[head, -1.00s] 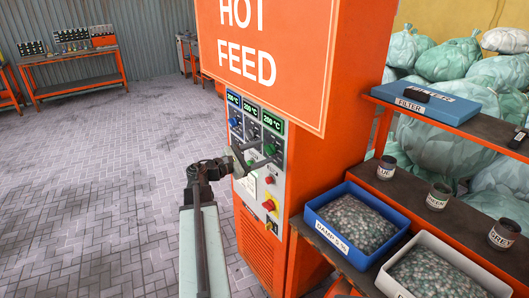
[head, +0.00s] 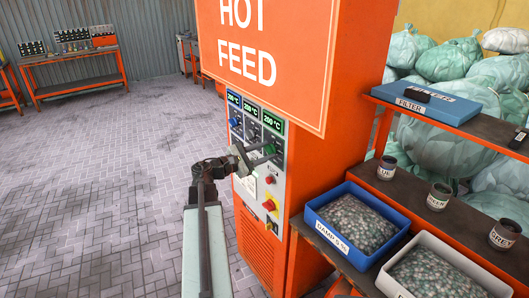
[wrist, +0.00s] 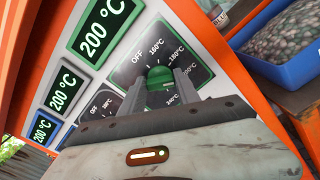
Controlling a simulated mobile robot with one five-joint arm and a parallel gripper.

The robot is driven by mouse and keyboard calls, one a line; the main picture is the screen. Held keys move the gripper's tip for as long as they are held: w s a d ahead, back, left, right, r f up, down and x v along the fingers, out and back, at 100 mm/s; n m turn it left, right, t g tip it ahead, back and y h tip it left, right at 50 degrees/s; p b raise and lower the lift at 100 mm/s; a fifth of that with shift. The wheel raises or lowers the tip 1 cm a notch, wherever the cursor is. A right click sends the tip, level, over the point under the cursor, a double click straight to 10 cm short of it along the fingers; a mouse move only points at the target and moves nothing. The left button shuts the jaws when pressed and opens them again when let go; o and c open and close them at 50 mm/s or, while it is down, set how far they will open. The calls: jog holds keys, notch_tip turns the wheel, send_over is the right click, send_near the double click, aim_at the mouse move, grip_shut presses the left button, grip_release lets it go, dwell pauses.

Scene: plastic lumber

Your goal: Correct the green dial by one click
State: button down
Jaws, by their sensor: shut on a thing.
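The green dial (wrist: 160,77) sits on the machine's front panel, on a dark scale plate (wrist: 137,66) marked OFF, 160 °C, 180 °C and more. In the wrist view my gripper (wrist: 160,86) has one finger on each side of the dial and is shut on it. The dial's lower part and some scale marks are hidden by my gripper. The green-framed display (wrist: 103,26) above it reads 200 °C. In the head view the green dial (head: 269,149) shows just above my fingertips (head: 269,157).
Two more displays (wrist: 62,88) with their dials sit left of the green one. Below are a red button (head: 268,180) and a red-yellow switch (head: 269,205). A blue tray of pellets (head: 320,207) stands right of the panel. The floor at left is clear.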

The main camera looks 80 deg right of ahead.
jog(key=m, duration=0.3)
jog(key=shift+f+m, duration=0.1)
jog(key=shift+m, duration=0.2)
jog(key=shift+a+m, duration=0.1)
jog(key=shift+m, duration=1.5)
jog(key=shift+f, duration=0.1)
jog(key=c, duration=0.9)
grip_release()
jog(key=shift+a, duration=0.1)
jog(key=v, duration=0.7)
jog(key=shift+w+a, duration=0.2)
jog(key=shift+w, duration=0.1)
